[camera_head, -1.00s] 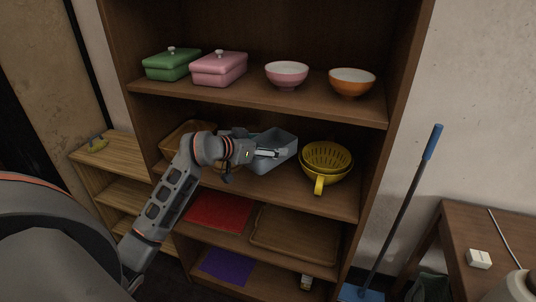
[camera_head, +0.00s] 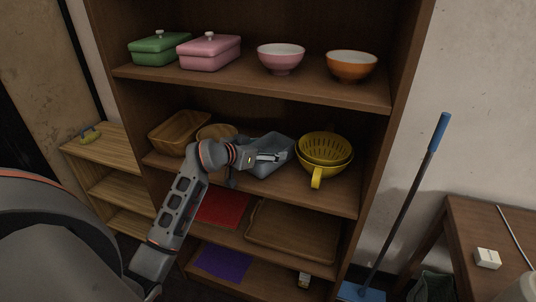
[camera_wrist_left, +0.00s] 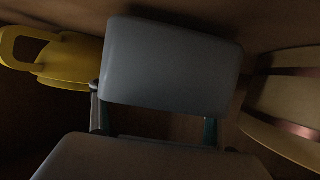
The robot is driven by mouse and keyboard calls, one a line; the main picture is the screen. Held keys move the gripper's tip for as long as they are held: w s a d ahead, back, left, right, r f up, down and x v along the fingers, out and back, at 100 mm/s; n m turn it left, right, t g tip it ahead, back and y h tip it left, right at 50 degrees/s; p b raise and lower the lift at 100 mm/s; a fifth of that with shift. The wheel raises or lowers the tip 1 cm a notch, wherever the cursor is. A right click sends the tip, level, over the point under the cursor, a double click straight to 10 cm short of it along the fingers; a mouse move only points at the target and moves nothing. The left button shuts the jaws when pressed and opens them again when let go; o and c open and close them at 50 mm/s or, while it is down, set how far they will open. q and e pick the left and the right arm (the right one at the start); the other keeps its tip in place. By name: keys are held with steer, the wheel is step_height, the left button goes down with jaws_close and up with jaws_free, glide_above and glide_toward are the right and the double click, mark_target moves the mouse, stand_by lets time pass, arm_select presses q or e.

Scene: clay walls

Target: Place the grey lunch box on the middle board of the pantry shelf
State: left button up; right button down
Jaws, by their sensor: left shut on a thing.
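The grey lunch box (camera_head: 270,143), an open blue-grey container, is at the middle board (camera_head: 290,190) of the pantry shelf, left of the yellow colander. My left gripper (camera_head: 272,156) reaches in from the left and is shut on the box's near side. The box looks low over the board or on it; I cannot tell whether it touches. In the left wrist view, the grey box (camera_wrist_left: 170,65) fills the middle, and its underside is hidden. My right gripper is not in view.
A yellow colander (camera_head: 325,148) stands close right of the box. A wooden basket (camera_head: 178,132) and a round wooden bowl (camera_head: 216,131) stand to the left. The upper board holds a pink lidded dish (camera_head: 209,53), a green one and two bowls. A blue-handled broom (camera_head: 405,205) leans at the right.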

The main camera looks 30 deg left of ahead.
arm_select(q)
steer(key=shift+f, duration=0.5)
steer(key=shift+r, duration=0.15)
steer(key=o, duration=1.3)
